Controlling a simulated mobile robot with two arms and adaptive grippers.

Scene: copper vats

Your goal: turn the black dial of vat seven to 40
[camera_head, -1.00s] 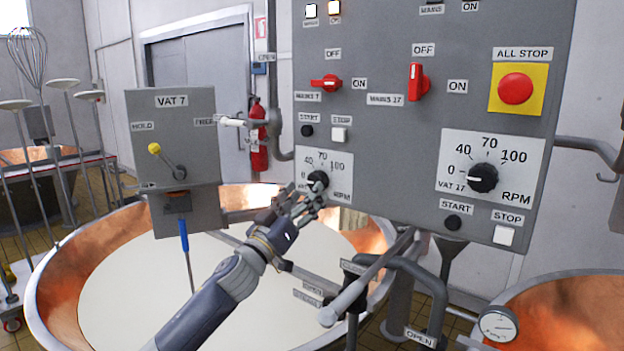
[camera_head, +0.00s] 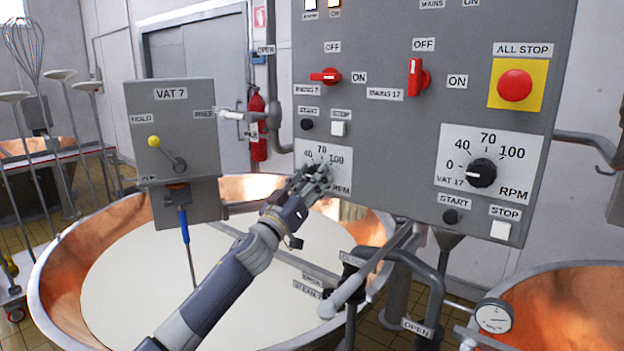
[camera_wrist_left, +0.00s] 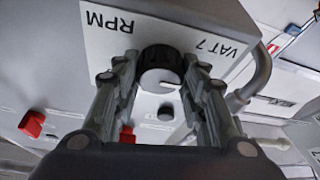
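The black dial of vat seven (camera_wrist_left: 162,58) is on a white scale plate (camera_head: 340,184) on the grey panel. In the head view my left gripper (camera_head: 314,172) is in front of the dial and mostly hides it. In the left wrist view the gripper (camera_wrist_left: 161,68) has its fingers apart, one on each side of the dial, their tips close to its rim. I cannot tell whether they touch it. A white mark on the dial shows between the fingers and seems to point to the 0 side. My right gripper is in neither view.
The start button (camera_head: 307,124) and stop button (camera_head: 338,129) sit just above the plate. The red mains switch (camera_head: 326,76) is higher up. The vat 17 dial (camera_head: 482,173) is to the right.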

